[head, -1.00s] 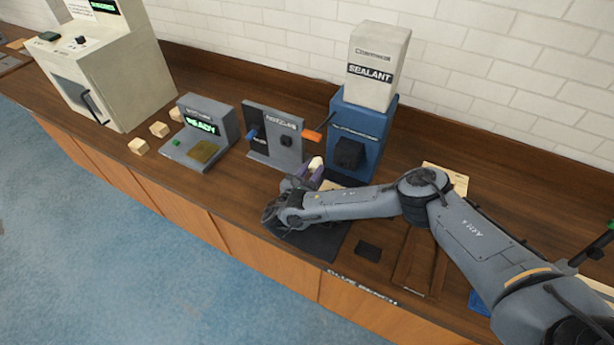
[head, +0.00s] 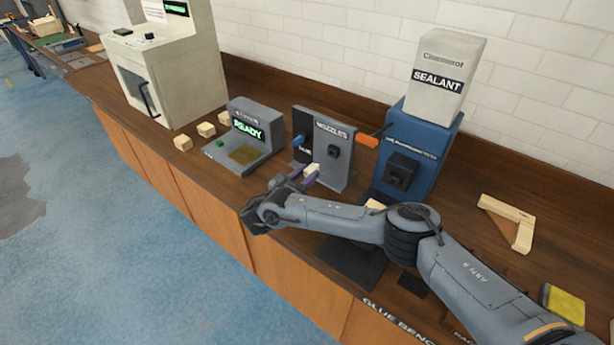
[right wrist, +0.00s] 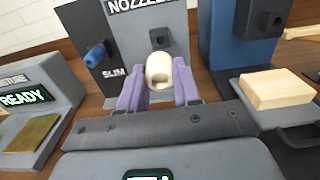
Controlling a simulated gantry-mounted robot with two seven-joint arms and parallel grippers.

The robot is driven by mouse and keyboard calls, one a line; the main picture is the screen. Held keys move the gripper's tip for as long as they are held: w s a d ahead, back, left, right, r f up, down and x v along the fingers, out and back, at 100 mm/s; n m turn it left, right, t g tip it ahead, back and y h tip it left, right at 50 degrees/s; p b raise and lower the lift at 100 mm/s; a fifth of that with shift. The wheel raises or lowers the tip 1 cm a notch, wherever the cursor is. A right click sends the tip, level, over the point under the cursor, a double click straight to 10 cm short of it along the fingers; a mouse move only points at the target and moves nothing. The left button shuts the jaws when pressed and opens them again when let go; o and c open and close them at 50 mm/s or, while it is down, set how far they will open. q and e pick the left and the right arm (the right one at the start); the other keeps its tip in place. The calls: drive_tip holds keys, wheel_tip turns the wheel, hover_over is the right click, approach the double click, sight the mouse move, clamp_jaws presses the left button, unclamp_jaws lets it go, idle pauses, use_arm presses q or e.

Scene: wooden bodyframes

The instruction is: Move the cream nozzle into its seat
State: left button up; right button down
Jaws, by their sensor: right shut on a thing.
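The cream nozzle (right wrist: 159,70) is held between the purple fingers of my right gripper (right wrist: 159,90), which is shut on it. In the head view, the nozzle (head: 312,170) and my right gripper (head: 303,178) are in front of the grey nozzle rack (head: 336,178). The rack (right wrist: 120,25), labelled NOZZLES, stands just beyond the nozzle in the right wrist view. A dark square seat (right wrist: 161,38) on its face shows right behind the nozzle, and I cannot tell whether they touch. My left gripper is not in view.
A blue nozzle (right wrist: 96,54) sits on the rack's left and an orange nozzle (head: 367,141) at its right. The blue sealant dispenser (head: 425,147) stands to the right. A READY unit (head: 245,140) stands left. A wooden block (right wrist: 277,89) lies below the dispenser.

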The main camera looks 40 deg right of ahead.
sight(318, 165)
drive_tip(key=shift+p, duration=0.3)
drive_tip(key=shift+w+d+f, duration=0.1)
drive_tip(key=shift+d, duration=0.3)
drive_tip(key=shift+b+x, duration=0.85)
drive_tip(key=shift+x, duration=1.15)
drive_tip(key=shift+w+d, duration=0.15)
drive_tip(key=shift+d, duration=0.25)
drive_tip(key=shift+d, duration=0.1)
